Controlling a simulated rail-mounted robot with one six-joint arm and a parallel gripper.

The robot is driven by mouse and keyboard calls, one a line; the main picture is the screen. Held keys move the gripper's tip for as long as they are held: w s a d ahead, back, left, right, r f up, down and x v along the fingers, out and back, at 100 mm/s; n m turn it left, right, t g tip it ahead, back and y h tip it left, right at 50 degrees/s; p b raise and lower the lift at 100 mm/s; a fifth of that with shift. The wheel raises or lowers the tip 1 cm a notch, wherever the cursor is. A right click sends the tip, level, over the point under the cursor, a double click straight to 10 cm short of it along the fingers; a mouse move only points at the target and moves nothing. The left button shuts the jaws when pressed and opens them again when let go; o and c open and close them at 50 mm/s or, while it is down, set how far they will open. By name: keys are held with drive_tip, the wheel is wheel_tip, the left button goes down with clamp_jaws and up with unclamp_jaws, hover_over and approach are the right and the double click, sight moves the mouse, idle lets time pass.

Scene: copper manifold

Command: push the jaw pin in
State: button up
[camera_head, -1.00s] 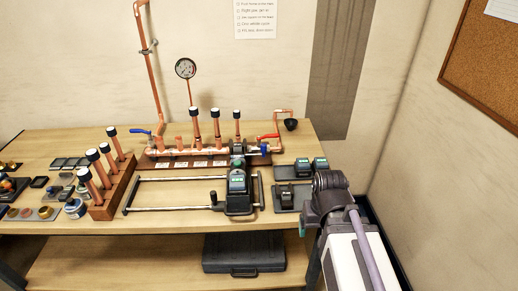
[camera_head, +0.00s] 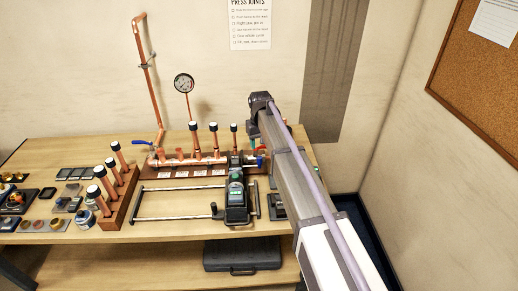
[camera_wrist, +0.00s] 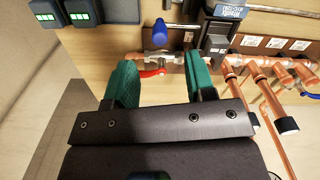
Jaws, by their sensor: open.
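The press tool (camera_head: 236,195) stands upright on the bench, with its dark jaw head at the copper manifold (camera_head: 190,163). A blue knob (camera_head: 259,161) sticks out just right of the jaw head; I cannot tell whether it is the jaw pin. In the wrist view the blue knob (camera_wrist: 158,32) lies beyond my fingertips, beside the dark jaw head (camera_wrist: 216,42). My gripper (camera_wrist: 160,63) has teal fingers spread apart with nothing between them. A red valve handle (camera_wrist: 151,73) and the copper pipe end show through the gap. My arm hides the manifold's right end in the head view.
Black-capped copper pipes (camera_head: 197,138) rise from the manifold. A wooden rack (camera_head: 120,200) of capped pipes stands to the left. Two batteries (camera_wrist: 85,10) sit on the bench. A pressure gauge (camera_head: 184,84) stands behind. A metal rail frame (camera_head: 165,217) lies in front.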

sight(259, 157)
drive_tip(key=w, duration=0.2)
drive_tip(key=shift+w+a+f, duration=0.2)
drive_tip(key=shift+w, duration=0.2)
drive_tip(key=shift+s+d+b, duration=0.15)
drive_tip(key=shift+s+b, duration=0.2)
drive_tip(key=shift+s, duration=0.05)
drive_tip(key=shift+f+b, duration=0.4)
drive_tip(key=shift+f, duration=0.05)
wheel_tip(259, 157, down, 10)
drive_tip(key=b, duration=1)
drive_tip(key=shift+r, duration=0.15)
drive_tip(key=shift+c, duration=0.2)
clamp_jaws()
